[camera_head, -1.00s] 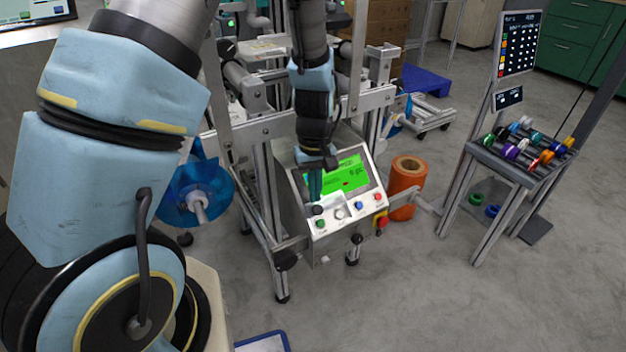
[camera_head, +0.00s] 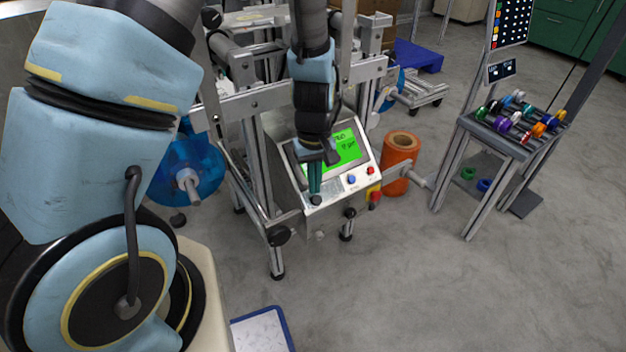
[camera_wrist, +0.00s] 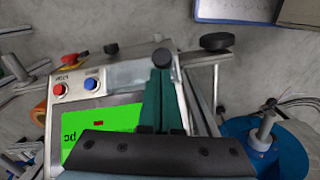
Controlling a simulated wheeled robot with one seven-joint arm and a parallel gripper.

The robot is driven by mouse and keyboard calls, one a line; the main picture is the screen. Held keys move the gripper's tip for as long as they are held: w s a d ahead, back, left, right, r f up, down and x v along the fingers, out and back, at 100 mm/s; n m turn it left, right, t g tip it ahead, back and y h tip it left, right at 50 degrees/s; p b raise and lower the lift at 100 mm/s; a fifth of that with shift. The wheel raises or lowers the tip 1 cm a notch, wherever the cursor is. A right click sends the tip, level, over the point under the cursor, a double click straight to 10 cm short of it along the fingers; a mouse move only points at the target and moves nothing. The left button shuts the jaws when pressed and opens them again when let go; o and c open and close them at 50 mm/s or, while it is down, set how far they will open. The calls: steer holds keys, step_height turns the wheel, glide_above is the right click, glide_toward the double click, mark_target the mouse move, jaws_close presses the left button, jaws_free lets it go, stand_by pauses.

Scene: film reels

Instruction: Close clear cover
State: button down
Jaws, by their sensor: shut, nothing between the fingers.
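A pale, see-through piece that looks like the clear cover (camera_wrist: 128,74) lies over the panel's lower left, beside the blue button (camera_wrist: 91,83). How flat it sits I cannot tell. My gripper (camera_head: 315,188) points down at this corner, shut and empty. In the wrist view its green fingers (camera_wrist: 158,78) are together, with their tips at a round black knob (camera_wrist: 162,58). Whether they touch it is unclear. My fingers hide part of the cover area.
A red emergency button (camera_head: 375,196) sits at the panel's right corner. An orange roll (camera_head: 402,150) stands behind it. A blue reel (camera_head: 165,172) is at the left. A rack with coloured spools (camera_head: 518,130) stands right. Open floor lies in front.

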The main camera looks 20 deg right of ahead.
steer(key=shift+s+f, duration=0.1)
steer(key=shift+s, duration=0.2)
